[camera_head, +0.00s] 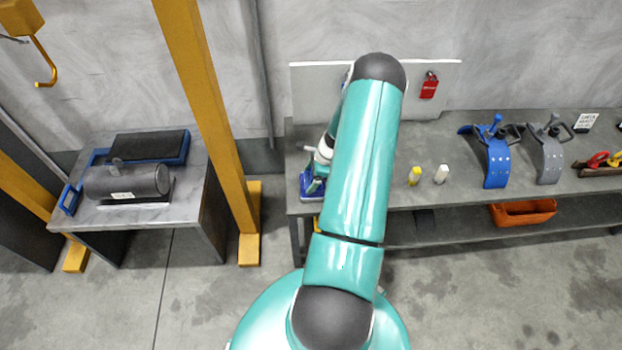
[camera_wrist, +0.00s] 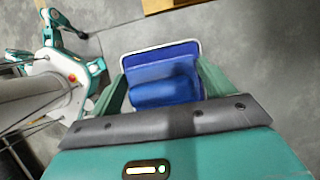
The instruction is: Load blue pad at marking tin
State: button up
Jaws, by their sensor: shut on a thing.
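A blue tin (camera_head: 308,187) stands at the left end of the long bench, partly hidden by my arm. In the wrist view the tin (camera_wrist: 160,53) shows as an open blue tray with a pale rim. A darker blue rounded pad (camera_wrist: 166,91) is between the two green fingers of my gripper (camera_wrist: 163,76). My gripper is shut on this pad, over or inside the tin; I cannot tell whether the pad touches the tin's floor. In the head view my gripper (camera_head: 318,168) is largely hidden behind my arm at the tin.
A yellow piece (camera_head: 414,176) and a white piece (camera_head: 441,174) stand on the bench. A blue curved tool (camera_head: 497,162) and a grey one (camera_head: 549,160) are farther right. An orange bin (camera_head: 523,213) sits below. A dark roller (camera_head: 127,182) lies on the left table.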

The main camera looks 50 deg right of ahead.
jog(key=shift+r, duration=2.6)
